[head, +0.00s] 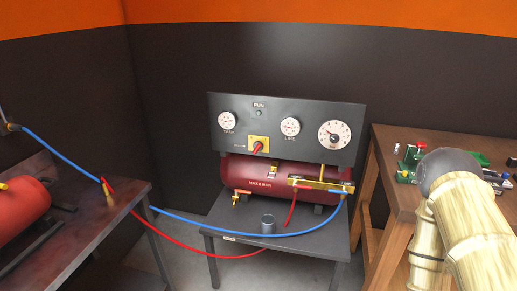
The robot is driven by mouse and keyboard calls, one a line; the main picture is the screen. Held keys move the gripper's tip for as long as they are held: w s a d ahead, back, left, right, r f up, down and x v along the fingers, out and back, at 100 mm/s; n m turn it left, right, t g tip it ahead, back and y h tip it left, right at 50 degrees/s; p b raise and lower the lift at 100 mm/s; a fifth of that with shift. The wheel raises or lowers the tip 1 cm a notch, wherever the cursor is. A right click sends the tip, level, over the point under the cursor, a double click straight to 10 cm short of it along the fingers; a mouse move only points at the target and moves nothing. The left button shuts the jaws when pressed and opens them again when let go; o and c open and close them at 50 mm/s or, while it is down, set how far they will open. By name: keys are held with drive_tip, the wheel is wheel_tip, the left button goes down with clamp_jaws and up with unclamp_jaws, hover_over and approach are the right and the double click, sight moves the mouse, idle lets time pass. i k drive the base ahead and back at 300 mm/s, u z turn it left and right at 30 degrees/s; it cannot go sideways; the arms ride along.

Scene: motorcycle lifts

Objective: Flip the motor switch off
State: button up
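A dark panel (290,155) stands upright behind a small grey table. Its likely motor switch (265,139) is a yellow plate with a red handle, left of the panel's middle near its lower edge. The red handle (257,147) looks slanted; its lettering is too small to read. A small lamp (259,113) under a RUN label sits above it and looks greenish; I cannot tell if it is lit. A dark red compressor tank (235,167) lies below the panel. My gripper is not in view; only part of what looks like my arm shows at the lower right, apart from the panel.
Gauges (290,127) flank the switch. A blue hose (180,218) and a red hose (195,246) droop across the front from the left bench (110,222). A grey cup (268,224) stands on the small table (222,215). A wooden bench (395,190) with small parts is at right.

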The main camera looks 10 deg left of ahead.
sight(258, 147)
drive_tip(key=k, duration=0.5)
drive_tip(key=z, duration=0.6)
drive_tip(key=i, duration=0.8)
drive_tip(key=u, duration=1.75)
